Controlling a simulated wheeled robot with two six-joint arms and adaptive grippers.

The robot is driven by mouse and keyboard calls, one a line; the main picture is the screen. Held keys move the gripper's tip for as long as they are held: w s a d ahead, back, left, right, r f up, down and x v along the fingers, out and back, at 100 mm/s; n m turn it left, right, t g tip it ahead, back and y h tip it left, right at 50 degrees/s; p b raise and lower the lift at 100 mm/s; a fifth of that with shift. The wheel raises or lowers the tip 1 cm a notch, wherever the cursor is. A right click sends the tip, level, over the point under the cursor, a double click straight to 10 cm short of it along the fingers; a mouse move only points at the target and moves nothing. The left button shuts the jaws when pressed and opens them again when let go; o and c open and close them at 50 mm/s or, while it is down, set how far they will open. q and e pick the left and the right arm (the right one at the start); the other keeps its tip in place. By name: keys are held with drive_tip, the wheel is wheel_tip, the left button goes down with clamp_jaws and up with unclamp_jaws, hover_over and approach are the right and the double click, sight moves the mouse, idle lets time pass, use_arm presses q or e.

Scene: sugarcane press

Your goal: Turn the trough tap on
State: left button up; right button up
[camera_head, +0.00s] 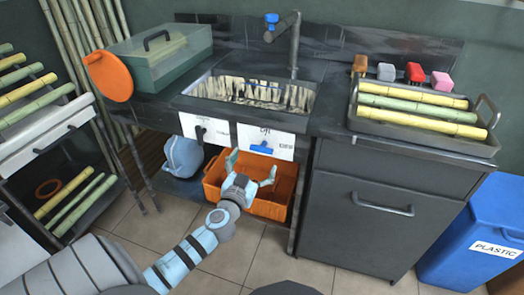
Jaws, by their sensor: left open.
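Under the sink (312,98), a white label panel (283,142) carries a blue tap lever (261,149); its small lettering is hard to read. A second white panel (216,128) to its left carries a dark lever (199,133). A tall faucet (295,50) with a blue handle (271,21) stands behind the sink. I cannot tell from the labels which is the trough tap. My left gripper (252,164) is open and empty, just below the blue lever and in front of the orange crate. Whether it touches the lever is unclear. My right gripper is out of view.
An orange crate (270,207) and a blue-grey jug (183,157) sit under the sink. A dark cabinet (375,185) stands right of them, with a tray (420,131) of cane stalks on top. A blue plastic bin (470,235) is at far right.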

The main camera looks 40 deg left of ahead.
sight(260, 151)
use_arm(q)
drive_tip(key=x, duration=0.7)
drive_tip(key=shift+w, duration=0.2)
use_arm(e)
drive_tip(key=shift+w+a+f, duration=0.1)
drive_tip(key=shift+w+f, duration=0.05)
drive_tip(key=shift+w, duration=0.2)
use_arm(q)
drive_tip(key=c, duration=1)
drive_tip(key=shift+c, duration=0.2)
